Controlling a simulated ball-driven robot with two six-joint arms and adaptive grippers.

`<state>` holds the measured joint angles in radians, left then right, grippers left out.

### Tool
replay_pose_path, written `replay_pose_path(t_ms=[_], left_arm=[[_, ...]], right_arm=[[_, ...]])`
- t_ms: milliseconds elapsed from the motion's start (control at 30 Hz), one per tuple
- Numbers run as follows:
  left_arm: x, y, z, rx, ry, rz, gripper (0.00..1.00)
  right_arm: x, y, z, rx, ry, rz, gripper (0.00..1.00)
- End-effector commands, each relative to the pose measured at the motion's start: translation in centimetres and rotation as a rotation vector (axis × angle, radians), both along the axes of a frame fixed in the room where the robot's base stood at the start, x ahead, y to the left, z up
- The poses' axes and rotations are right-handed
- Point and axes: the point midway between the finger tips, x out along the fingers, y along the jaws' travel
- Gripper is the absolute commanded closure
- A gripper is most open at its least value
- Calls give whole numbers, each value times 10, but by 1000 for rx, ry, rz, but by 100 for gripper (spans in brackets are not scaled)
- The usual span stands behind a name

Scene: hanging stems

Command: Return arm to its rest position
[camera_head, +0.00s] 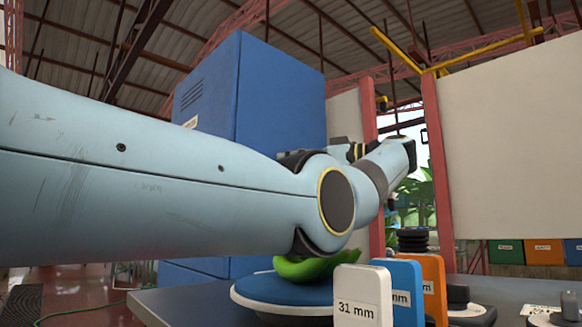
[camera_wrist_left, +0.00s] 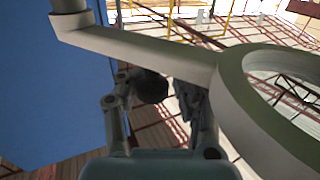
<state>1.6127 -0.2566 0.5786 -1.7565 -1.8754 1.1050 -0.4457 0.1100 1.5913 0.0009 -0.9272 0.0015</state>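My left arm (camera_head: 160,190) comes in from the left and stretches across the head view, with its elbow or wrist joint in front of the blue cabinet. Its gripper is not clearly visible there. In the left wrist view the left gripper (camera_wrist_left: 171,92) shows two dark-padded fingers with at most a narrow gap between them, and I see nothing clearly held. I cannot tell whether it is open or shut. A pale grey ring on a bar (camera_wrist_left: 236,92) passes close in front of that camera. My right gripper is in neither view.
Below my arm, a green curved object (camera_head: 310,268) lies on a round blue plate (camera_head: 275,288) on the dark table (camera_head: 175,302). White "31 mm" (camera_head: 362,296), blue (camera_head: 402,277) and orange (camera_head: 434,277) blocks stand beside it. A blue cabinet (camera_head: 280,100) rises behind.

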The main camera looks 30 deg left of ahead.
Motion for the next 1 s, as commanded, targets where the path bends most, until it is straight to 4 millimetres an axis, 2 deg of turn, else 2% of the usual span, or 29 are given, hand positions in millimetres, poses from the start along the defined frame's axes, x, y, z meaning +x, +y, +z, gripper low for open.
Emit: replay_pose_path(t_ms=[33, 100, 133, 633, 767, 900, 1000], left_arm=[[0, 0, 1, 1, -1, 0, 61], [0, 1, 1, 1, -2, 0, 52], [0, 1, 1, 1, -2, 0, 51], [-1, 2, 6, 2, -5, 0, 51], [-5, 2, 29, 3, -20, 0, 51], [-14, 2, 72, 2, -45, 0, 51], [-19, 2, 93, 3, -57, 0, 51]], right_arm=[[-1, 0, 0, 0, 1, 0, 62], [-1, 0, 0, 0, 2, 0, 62], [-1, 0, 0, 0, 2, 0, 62], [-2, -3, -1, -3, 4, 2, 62], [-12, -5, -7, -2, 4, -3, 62], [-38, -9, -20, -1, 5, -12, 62], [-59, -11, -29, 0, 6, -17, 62]])
